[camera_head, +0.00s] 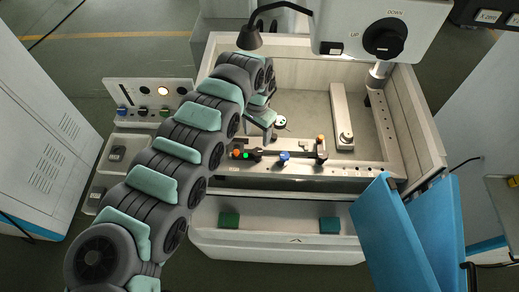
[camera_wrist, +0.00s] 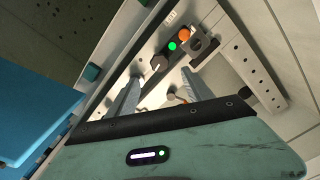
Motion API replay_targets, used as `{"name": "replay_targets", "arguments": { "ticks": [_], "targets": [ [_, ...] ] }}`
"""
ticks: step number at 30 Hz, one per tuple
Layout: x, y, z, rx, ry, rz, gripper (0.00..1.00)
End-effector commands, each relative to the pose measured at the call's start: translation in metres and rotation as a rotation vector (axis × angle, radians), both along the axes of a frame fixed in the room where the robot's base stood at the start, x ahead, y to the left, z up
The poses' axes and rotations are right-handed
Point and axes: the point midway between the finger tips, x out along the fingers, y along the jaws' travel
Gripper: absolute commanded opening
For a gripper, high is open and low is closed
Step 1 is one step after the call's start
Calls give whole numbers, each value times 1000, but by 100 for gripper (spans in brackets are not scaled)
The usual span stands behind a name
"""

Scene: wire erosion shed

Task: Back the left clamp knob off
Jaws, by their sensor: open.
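The left clamp knob (camera_head: 257,155) is dark and sits beside a lit green lamp (camera_head: 246,155) and an orange part (camera_head: 236,154) on the front rail of the machine tank. In the wrist view the dark faceted knob (camera_wrist: 158,63) lies just beyond and between my fingertips, with the green lamp (camera_wrist: 172,46) and orange part (camera_wrist: 184,35) beyond it. My gripper (camera_wrist: 159,78) is open and its fingers look empty. In the head view my gripper (camera_head: 268,126) is partly hidden by the arm, above and behind the rail.
A lamp head (camera_head: 249,38) and a grey UP/DOWN head unit (camera_head: 384,36) hang over the tank. A blue panel (camera_head: 395,235) stands at front right.

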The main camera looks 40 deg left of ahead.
Motion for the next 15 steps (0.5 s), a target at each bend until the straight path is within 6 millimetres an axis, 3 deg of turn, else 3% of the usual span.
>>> {"name": "replay_targets", "arguments": {
  "ticks": [9,15],
  "targets": [
    [2,-4,-60,-6,-2,-2,59],
    [2,-3,-87,-4,-3,-1,59]
  ]
}}
